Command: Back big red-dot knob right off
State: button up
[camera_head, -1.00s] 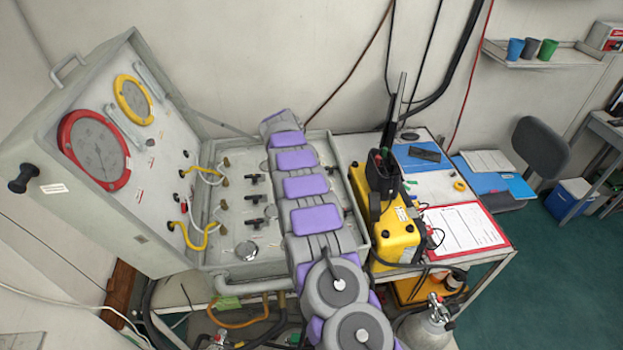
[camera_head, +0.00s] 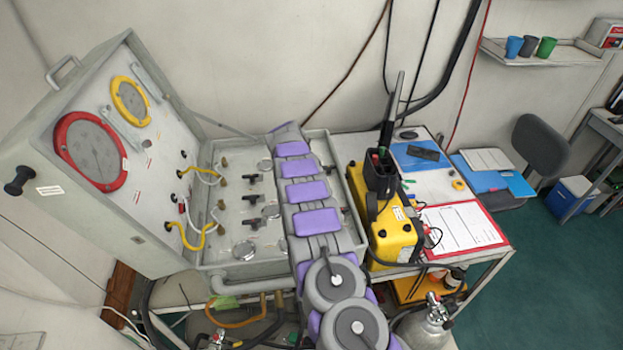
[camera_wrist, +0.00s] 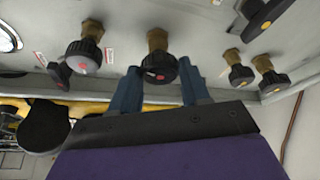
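In the wrist view a round black knob with a red dot (camera_wrist: 158,68) on a brass stem sits between the two blue fingers of my gripper (camera_wrist: 160,82). The fingers are spread, one on each side of the knob, with what looks like a narrow gap at each side. Contact is hard to tell. A similar black knob with an orange-red dot (camera_wrist: 84,55) is to its left. In the head view my arm covers the gripper and these knobs.
Two yellow-dot knobs (camera_wrist: 268,78) stand to the right in the wrist view, and a small black handle (camera_wrist: 60,72) at the left. In the head view the open panel case (camera_head: 225,215) has several black valves and hoses. A yellow unit (camera_head: 392,238) stands close right of my arm.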

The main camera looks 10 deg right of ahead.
jog(key=shift+c, duration=1.4)
jog(key=shift+a, duration=0.15)
jog(key=shift+c, duration=1.1)
jog(key=shift+n, duration=0.3)
